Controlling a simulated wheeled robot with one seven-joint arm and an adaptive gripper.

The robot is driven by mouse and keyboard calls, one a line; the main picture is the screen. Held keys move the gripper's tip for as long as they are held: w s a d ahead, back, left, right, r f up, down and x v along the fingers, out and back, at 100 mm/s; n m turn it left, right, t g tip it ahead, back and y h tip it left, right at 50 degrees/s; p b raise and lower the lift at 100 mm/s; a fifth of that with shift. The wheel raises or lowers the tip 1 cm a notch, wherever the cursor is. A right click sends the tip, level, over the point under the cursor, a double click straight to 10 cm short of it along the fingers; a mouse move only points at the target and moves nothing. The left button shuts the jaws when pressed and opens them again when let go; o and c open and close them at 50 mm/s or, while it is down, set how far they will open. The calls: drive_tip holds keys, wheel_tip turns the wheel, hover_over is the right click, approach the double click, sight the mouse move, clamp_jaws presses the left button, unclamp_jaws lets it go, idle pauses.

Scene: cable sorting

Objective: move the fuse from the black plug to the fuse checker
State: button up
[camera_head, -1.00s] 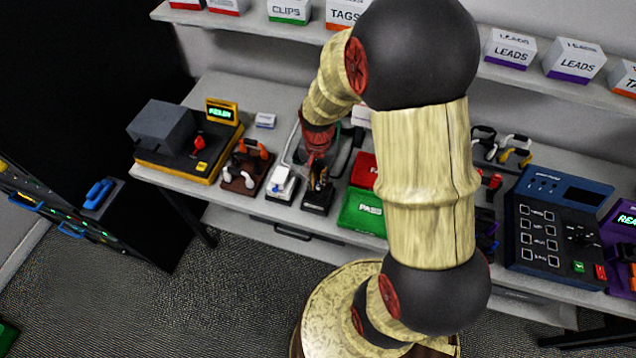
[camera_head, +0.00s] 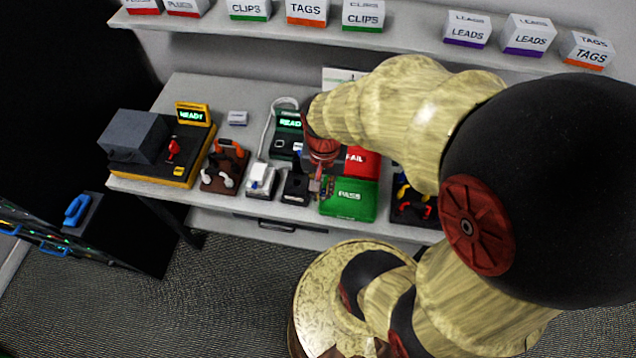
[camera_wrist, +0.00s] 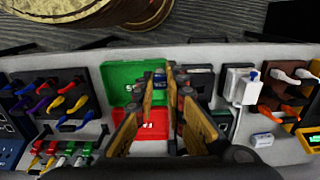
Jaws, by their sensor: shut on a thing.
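The black plug (camera_head: 295,187) stands on the bench beside the white plug (camera_head: 261,179); it also shows in the wrist view (camera_wrist: 199,80). The fuse checker (camera_head: 285,146) sits behind them with a lit READY screen (camera_head: 290,122). My gripper (camera_head: 323,188) is right of the black plug, over the left edge of the green PASS tray. In the wrist view my gripper (camera_wrist: 161,78) is shut on a small bluish piece, the fuse (camera_wrist: 160,77), above the green tray. My arm partly hides the checker's right side.
The green PASS tray (camera_head: 348,205) and red FAIL tray (camera_head: 366,162) lie right of the plugs. A brown cable holder (camera_head: 221,172) and yellow-black station (camera_head: 150,168) stand left. A shelf of labelled boxes (camera_head: 440,38) runs above. My arm hides the bench's right part.

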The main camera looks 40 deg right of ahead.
drive_tip(key=shift+r+p, duration=1.2)
drive_tip(key=shift+r, duration=0.25)
